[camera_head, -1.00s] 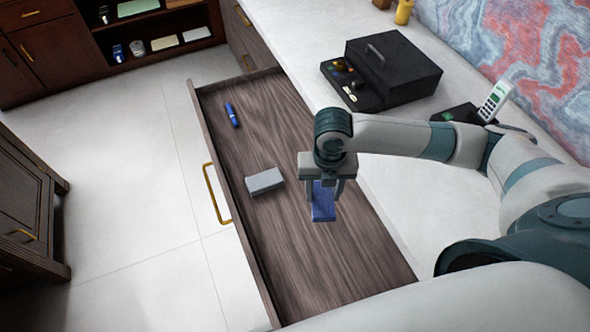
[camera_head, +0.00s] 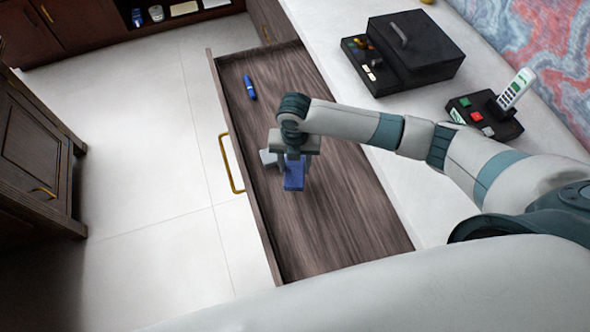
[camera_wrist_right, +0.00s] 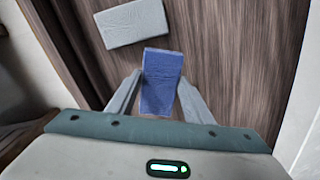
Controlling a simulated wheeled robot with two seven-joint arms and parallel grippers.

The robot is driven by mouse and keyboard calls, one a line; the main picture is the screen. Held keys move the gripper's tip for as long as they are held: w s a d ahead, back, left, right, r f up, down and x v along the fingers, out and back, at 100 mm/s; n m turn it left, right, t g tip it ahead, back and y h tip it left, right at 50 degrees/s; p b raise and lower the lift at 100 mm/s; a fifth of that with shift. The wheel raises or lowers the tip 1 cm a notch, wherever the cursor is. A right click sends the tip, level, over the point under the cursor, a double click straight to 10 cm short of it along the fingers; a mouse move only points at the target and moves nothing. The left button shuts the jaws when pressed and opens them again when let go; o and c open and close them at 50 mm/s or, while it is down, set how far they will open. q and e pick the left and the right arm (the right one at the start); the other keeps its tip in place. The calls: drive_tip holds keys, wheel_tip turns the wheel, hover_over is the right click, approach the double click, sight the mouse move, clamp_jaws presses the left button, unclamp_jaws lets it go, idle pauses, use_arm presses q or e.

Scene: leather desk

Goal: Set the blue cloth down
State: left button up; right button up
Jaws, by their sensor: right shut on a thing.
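The blue cloth (camera_head: 294,177) is a small folded block between the fingers of my right gripper (camera_head: 293,172), over the open wooden drawer (camera_head: 335,225). In the right wrist view the blue cloth (camera_wrist_right: 161,85) sits between the two fingertips of the right gripper (camera_wrist_right: 158,95), which is shut on it. I cannot tell whether the cloth touches the drawer floor. My left gripper is not in view.
A grey block (camera_head: 268,158) lies in the drawer close to the cloth, partly hidden by the gripper. A blue pen-like item (camera_head: 250,88) lies farther back. The drawer floor in front is clear. A black box (camera_head: 415,45) and a phone (camera_head: 515,88) stand on the counter.

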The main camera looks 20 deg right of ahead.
sight(295, 168)
drive_tip(key=shift+f+p, duration=0.55)
drive_tip(key=shift+f, duration=1.45)
drive_tip(key=shift+f, duration=0.15)
drive_tip(key=o, duration=1)
drive_tip(key=shift+r, duration=0.2)
wheel_tip(295, 168, up, 12)
drive_tip(key=shift+f+b, duration=0.1)
drive_tip(key=shift+b, duration=0.7)
